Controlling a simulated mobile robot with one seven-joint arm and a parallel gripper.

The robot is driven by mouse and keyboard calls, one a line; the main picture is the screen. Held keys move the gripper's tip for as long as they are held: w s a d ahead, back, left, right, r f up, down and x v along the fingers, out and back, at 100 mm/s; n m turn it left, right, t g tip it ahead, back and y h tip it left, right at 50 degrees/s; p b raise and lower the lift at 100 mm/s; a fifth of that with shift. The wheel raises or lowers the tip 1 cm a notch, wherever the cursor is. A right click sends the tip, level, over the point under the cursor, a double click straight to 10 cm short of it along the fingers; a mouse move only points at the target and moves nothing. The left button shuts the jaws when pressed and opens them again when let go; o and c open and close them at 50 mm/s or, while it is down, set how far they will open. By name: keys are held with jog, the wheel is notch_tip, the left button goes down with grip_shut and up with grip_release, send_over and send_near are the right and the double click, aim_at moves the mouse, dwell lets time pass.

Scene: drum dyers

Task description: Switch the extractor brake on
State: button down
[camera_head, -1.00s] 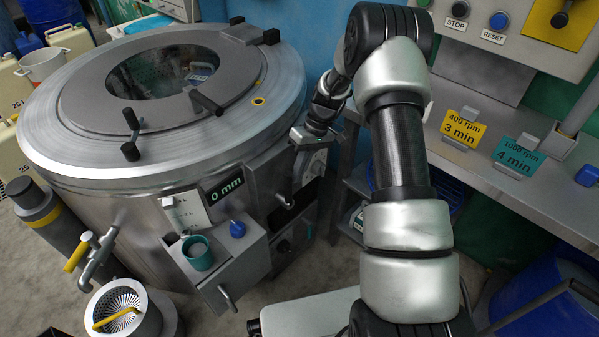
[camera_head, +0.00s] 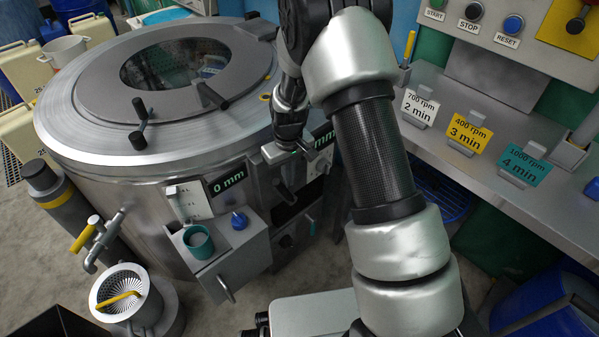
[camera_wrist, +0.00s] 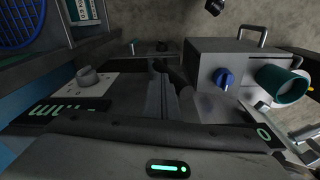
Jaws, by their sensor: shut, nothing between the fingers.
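The steel drum extractor (camera_head: 100,125) fills the left of the head view, with a dark control front. A dark handle (camera_head: 287,196) juts from that front, and a pale panel with a grey knob (camera_head: 318,168) is right of it. The knob also shows in the wrist view (camera_wrist: 88,78). I cannot tell which control is the brake. My gripper (camera_head: 281,177) is over the dark front, pointing down, empty. Its closed fingers (camera_wrist: 163,75) are close to a dark bar in the wrist view; contact is unclear.
A grey box (camera_head: 235,262) carries a blue knob (camera_head: 239,221) and a teal cup (camera_head: 198,240), left of my gripper. A shelf (camera_head: 450,85) on the right bears rpm cards below START, STOP and RESET buttons. A white perforated basket (camera_head: 122,292) stands lower left.

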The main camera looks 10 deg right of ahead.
aim_at(278, 181)
jog(key=shift+s+a+f+t+h, duration=0.25)
jog(key=shift+s+a+t+h, duration=0.15)
jog(key=shift+a+h, duration=0.25)
jog(key=shift+s+a+f+t+h, duration=0.25)
jog(key=shift+s+a+h, duration=0.2)
jog(key=shift+a, duration=0.25)
jog(key=shift+s+a+f+b, duration=0.6)
jog(key=shift+s+a+f, duration=0.35)
jog(key=shift+a+f, duration=0.3)
jog(key=shift+s+a+f+b, duration=0.6)
jog(key=shift+s+a+f, duration=0.35)
jog(key=shift+a+f, duration=0.3)
jog(key=s+a+p+v, duration=0.1)
jog(key=p+v, duration=0.4)
jog(key=v, duration=0.7)
jog(key=shift+s+a, duration=0.2)
jog(key=shift+a, duration=0.1)
